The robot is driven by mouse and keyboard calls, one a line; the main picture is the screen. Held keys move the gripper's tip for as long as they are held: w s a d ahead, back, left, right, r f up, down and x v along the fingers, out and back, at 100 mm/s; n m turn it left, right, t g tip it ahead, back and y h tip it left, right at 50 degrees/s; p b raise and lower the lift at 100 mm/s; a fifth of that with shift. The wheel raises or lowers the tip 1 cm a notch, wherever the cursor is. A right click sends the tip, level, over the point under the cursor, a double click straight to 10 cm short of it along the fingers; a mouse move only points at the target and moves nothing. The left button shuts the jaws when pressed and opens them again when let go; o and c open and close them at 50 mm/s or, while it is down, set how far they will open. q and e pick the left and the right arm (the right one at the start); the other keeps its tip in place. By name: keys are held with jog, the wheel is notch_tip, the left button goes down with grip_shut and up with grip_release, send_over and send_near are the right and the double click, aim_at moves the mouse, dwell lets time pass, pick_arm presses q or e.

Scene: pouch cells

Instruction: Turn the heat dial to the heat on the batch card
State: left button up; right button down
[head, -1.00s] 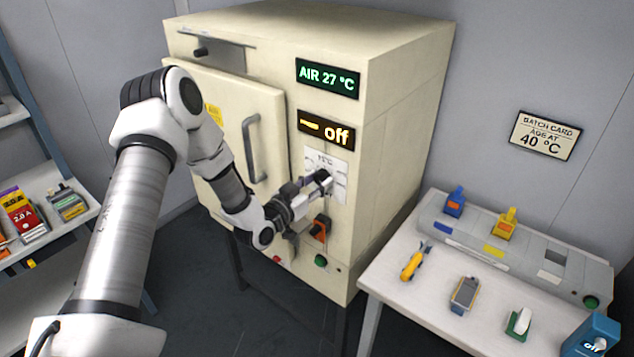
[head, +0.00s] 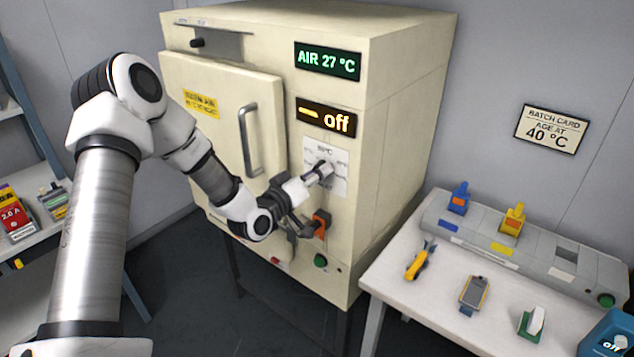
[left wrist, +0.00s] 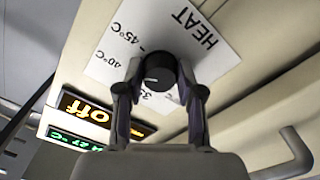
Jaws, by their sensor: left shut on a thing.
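The heat dial (left wrist: 160,70) is a round black knob with a short white mark, on a white panel (left wrist: 110,62) printed HEAT with temperatures around it, 40 °C and 45 °C among them. My left gripper (head: 322,172) is shut on the dial at the oven front; in the left wrist view its two fingers clasp the knob from both sides. They hide part of the scale, and I cannot tell exactly which value the mark meets. The batch card (head: 549,130) on the wall reads AGE AT 40 °C. My right gripper is out of view.
The cream oven (head: 405,130) has an amber display (head: 326,117) reading off and a green display (head: 327,61) reading AIR 27 °C. Its door handle (head: 249,140) is left of the dial. An orange switch (head: 321,224) sits below. A white table (head: 400,290) with tools stands right.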

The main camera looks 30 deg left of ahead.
pick_arm(q)
jog(key=shift+r+n+b, duration=0.1)
jog(key=shift+n+b, duration=0.6)
jog(key=shift+n, duration=0.4)
jog(key=o, duration=1.2)
jog(key=shift+c, duration=0.2)
jog(key=shift+a, duration=0.1)
jog(key=s, duration=0.7)
jog(key=shift+s+a, duration=0.25)
jog(key=shift+s, duration=0.05)
